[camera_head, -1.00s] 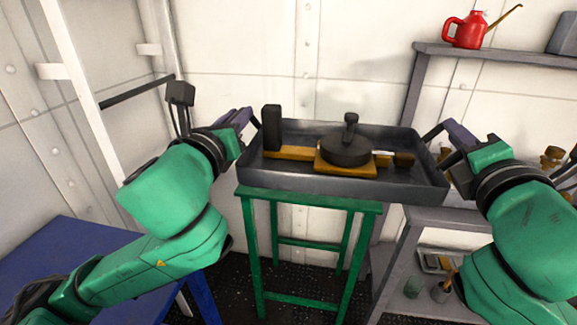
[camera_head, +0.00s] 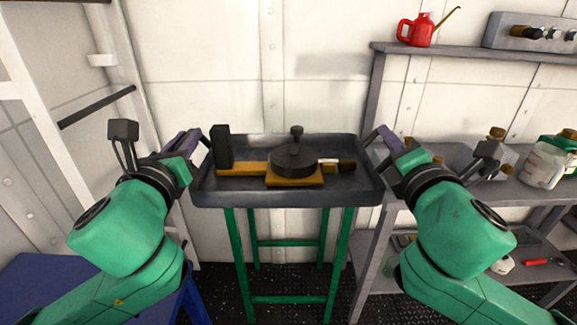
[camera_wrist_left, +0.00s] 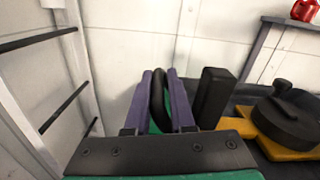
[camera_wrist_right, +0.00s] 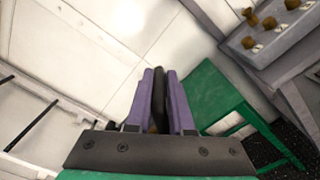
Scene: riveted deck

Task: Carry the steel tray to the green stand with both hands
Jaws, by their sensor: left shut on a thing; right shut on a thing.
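The dark grey steel tray (camera_head: 345,197) is held by both my grippers, one at each short side, and looks roughly level. My left gripper (camera_head: 198,138) is shut on its left handle, a dark loop (camera_wrist_left: 157,98) in the left wrist view. My right gripper (camera_head: 376,136) is shut on its right handle (camera_wrist_right: 158,98). The green stand (camera_head: 238,250) is below the tray. Its top is hidden behind the tray in the head view, so I cannot tell whether they touch. Part of the stand (camera_wrist_right: 213,97) shows in the right wrist view.
The tray carries a yellow-based gauge-like fixture (camera_head: 293,163) with a black disc and a black upright block (camera_head: 222,147). A grey shelf unit (camera_head: 520,190) stands close on the right, with a jar (camera_head: 550,163). A blue table (camera_head: 35,285) is at lower left.

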